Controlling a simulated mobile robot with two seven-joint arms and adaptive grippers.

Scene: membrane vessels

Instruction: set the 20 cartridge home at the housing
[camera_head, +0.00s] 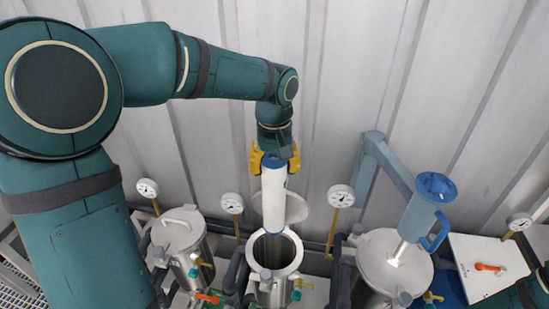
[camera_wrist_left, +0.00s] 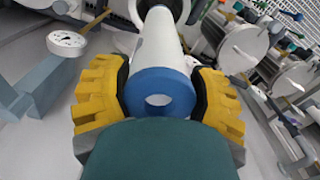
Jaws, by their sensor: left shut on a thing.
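The cartridge (camera_head: 273,200) is a white cylinder with a blue cap at its top. It hangs upright from my left gripper (camera_head: 274,160), whose yellow fingers are shut on the blue cap. In the left wrist view the blue cap (camera_wrist_left: 160,92) with its round hole sits between the yellow fingers, and the white body runs away from me. The open steel housing (camera_head: 275,255) stands below, its round mouth empty-looking and dark. The cartridge's lower end is at or just above the far part of the mouth; I cannot tell whether it has entered. Any number on the cartridge is unreadable.
A lidded vessel (camera_head: 180,230) stands left of the housing and another lidded vessel (camera_head: 394,262) right of it. A blue-handled jug-like item (camera_head: 425,205) is above the right vessel. Pressure gauges (camera_head: 341,196) rise between them. A white panel (camera_head: 490,265) lies at the right.

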